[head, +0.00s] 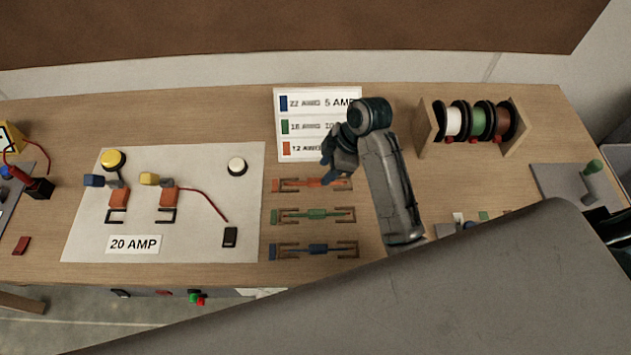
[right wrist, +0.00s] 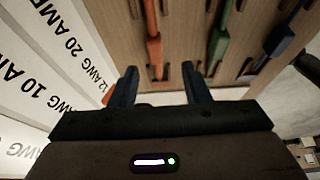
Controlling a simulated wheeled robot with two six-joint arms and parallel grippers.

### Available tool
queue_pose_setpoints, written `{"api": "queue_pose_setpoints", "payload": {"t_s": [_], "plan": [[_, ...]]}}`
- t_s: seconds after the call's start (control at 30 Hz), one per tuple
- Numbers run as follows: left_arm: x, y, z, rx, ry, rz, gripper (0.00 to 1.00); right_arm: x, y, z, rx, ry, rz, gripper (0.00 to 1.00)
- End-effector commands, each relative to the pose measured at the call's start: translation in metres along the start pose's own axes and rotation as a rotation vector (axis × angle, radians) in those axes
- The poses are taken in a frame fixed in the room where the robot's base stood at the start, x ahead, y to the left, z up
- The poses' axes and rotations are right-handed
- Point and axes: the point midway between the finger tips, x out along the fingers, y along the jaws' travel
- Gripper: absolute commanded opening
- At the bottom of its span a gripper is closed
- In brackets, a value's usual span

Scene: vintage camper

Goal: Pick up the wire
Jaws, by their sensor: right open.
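Three wires lie in brackets on the wooden bench, one above the other in the head view: an orange wire (head: 300,184), a green wire (head: 317,215) and a blue wire (head: 318,249). My right gripper (head: 328,170) is open and empty, over the right end of the orange wire and partly hiding it. In the right wrist view, the orange wire (right wrist: 153,48) lies ahead, between the lines of the open fingers (right wrist: 160,86). The green wire (right wrist: 219,45) and blue wire (right wrist: 283,38) lie to its right. My left gripper is not in view.
A white gauge card (head: 283,153) pairs orange with 12 AWG and 20 AMP. A white board (head: 205,240) at the left carries a "20 AMP" label (head: 133,244), terminals and a red lead. A spool rack (head: 428,139) stands at the right. Something grey covers the lower right.

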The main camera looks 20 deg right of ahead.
Motion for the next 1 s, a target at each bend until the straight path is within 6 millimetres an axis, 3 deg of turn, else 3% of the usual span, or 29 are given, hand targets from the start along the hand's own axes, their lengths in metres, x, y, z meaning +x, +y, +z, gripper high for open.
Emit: {"api": "queue_pose_setpoints", "payload": {"t_s": [0.17, 0.4, 0.73, 0.77, 0.97, 1.0], "plan": [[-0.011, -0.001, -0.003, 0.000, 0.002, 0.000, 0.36, 0.011, 0.001, -0.002, 0.002, -0.001, -0.003, 0.43], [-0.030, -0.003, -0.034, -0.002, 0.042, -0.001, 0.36, 0.045, 0.003, -0.002, 0.002, -0.002, -0.002, 0.43], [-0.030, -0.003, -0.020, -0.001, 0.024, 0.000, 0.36, 0.057, 0.004, -0.001, 0.001, -0.002, 0.002, 0.43], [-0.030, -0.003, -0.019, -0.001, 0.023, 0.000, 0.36, 0.057, 0.004, -0.001, 0.001, -0.002, 0.002, 0.41], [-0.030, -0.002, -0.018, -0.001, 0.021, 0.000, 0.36, 0.056, 0.004, -0.001, 0.001, -0.002, 0.002, 0.01], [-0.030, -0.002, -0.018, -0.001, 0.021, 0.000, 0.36, 0.056, 0.004, -0.001, 0.001, -0.002, 0.002, 0.00]]}}
